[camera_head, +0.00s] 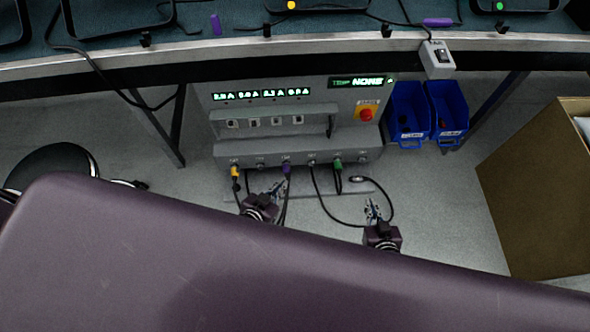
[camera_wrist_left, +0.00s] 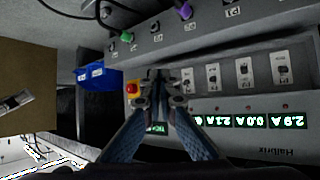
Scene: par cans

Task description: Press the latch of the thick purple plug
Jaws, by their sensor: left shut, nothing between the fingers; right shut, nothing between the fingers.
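The thick purple plug (camera_head: 286,169) sits in a socket on the lower front ledge of the grey power panel (camera_head: 290,148), its dark cable hanging down. In the left wrist view the purple plug (camera_wrist_left: 185,11) shows at the top edge, partly cut off. Its latch is too small to make out. My left gripper (camera_head: 279,188) is shut and empty, just below and slightly left of the plug in the head view, apart from it. Its fingers (camera_wrist_left: 160,76) also show in the left wrist view. My right gripper (camera_head: 372,208) is shut and empty, lower right.
A yellow plug (camera_head: 235,171) and a green plug (camera_head: 337,163) share the ledge, with loose black cables below. A red emergency button (camera_head: 366,114) is at the panel's upper right. Blue bins (camera_head: 409,115) and a cardboard box (camera_head: 530,190) stand right.

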